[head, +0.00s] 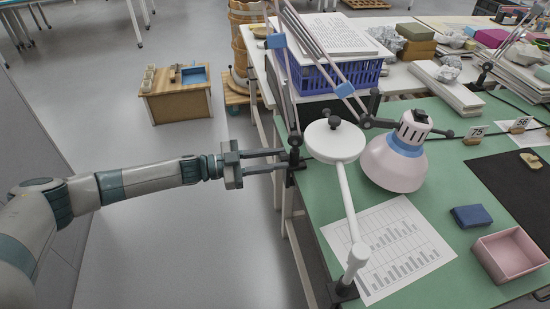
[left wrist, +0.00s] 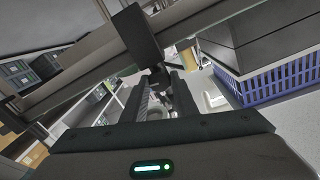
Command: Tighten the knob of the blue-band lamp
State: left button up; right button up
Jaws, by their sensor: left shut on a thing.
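The blue-band lamp has a pale pink shade (head: 392,165) with a blue band, hanging over the green table at the right. Its jointed arm, with blue bands, runs down to a dark clamp (head: 295,140) on the table's left edge. My left gripper (head: 284,160) reaches in from the left at this clamp, its fingers pointing right. It is shut on the dark knob (left wrist: 157,80), which shows between the fingertips in the left wrist view. The fingers hide much of the knob in the head view. My right gripper is out of view.
A white lamp with a round head (head: 335,140) stands close to the right of the clamp. A blue crate (head: 340,76) of papers is behind. A printed sheet (head: 390,250), a blue box (head: 471,216) and a pink tray (head: 508,254) lie on the table.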

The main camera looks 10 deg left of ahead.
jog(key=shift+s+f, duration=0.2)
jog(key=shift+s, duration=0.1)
pick_arm(q)
jog(key=o, duration=1.1)
jog(key=shift+c, duration=0.2)
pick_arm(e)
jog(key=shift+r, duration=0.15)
pick_arm(q)
jog(key=shift+a, duration=0.1)
jog(key=b+v, duration=0.1)
jog(key=v, duration=1.6)
jog(key=shift+b, duration=0.4)
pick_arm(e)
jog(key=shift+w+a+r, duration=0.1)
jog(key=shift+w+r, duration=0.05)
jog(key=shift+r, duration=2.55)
pick_arm(q)
jog(key=shift+a, duration=0.1)
